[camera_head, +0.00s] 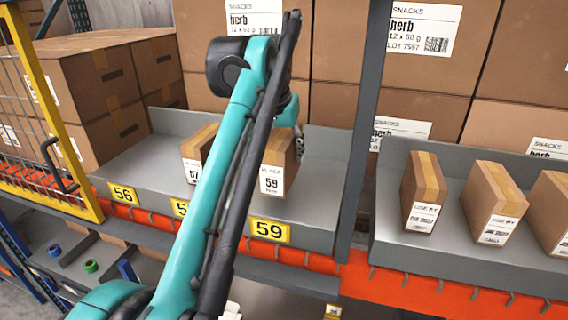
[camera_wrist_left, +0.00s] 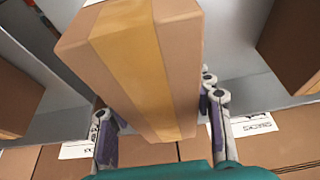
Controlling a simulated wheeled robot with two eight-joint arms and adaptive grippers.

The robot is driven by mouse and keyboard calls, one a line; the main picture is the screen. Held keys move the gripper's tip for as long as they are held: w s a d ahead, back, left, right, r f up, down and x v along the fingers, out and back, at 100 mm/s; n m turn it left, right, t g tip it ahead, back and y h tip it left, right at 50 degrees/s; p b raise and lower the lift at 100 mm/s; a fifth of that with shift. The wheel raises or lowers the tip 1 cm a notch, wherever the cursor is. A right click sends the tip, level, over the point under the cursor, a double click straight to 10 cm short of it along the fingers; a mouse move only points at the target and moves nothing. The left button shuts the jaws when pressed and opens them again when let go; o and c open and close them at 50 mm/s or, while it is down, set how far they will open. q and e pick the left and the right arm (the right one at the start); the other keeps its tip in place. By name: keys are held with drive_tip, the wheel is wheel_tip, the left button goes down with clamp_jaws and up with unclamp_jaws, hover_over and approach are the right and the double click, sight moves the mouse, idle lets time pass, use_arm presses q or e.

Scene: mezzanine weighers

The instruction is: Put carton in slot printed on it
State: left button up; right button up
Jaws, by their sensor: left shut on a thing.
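A brown carton (camera_head: 277,161) with tan tape and a white label reading 59 is upright at the grey shelf tray (camera_head: 320,182), behind the yellow slot plate 59 (camera_head: 270,230). I cannot tell whether its base touches the tray. My left gripper (camera_head: 299,142) is at the carton's far right side, mostly hidden by my arm and the carton. In the left wrist view the carton (camera_wrist_left: 145,60) fills the space between the fingers of my left gripper (camera_wrist_left: 160,122), which is shut on it. My right gripper is not in view.
Another carton (camera_head: 196,165) stands left of it, partly behind my arm. Yellow plate 56 (camera_head: 123,194) marks a bare slot at left. A grey post (camera_head: 363,125) separates this tray from the right tray with several cartons (camera_head: 424,190). Large snack boxes (camera_head: 420,50) stand behind.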

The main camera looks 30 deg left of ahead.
sight(279, 138)
use_arm(q)
wheel_tip(279, 138, down, 4)
drive_tip(key=shift+w+r, duration=0.1)
drive_tip(key=shift+r, duration=0.15)
drive_tip(key=shift+f, duration=0.15)
drive_tip(key=shift+f, duration=0.2)
drive_tip(key=o, duration=1.6)
drive_tip(key=shift+r, duration=0.15)
drive_tip(key=shift+b+v, duration=0.35)
drive_tip(key=shift+v, duration=3.45)
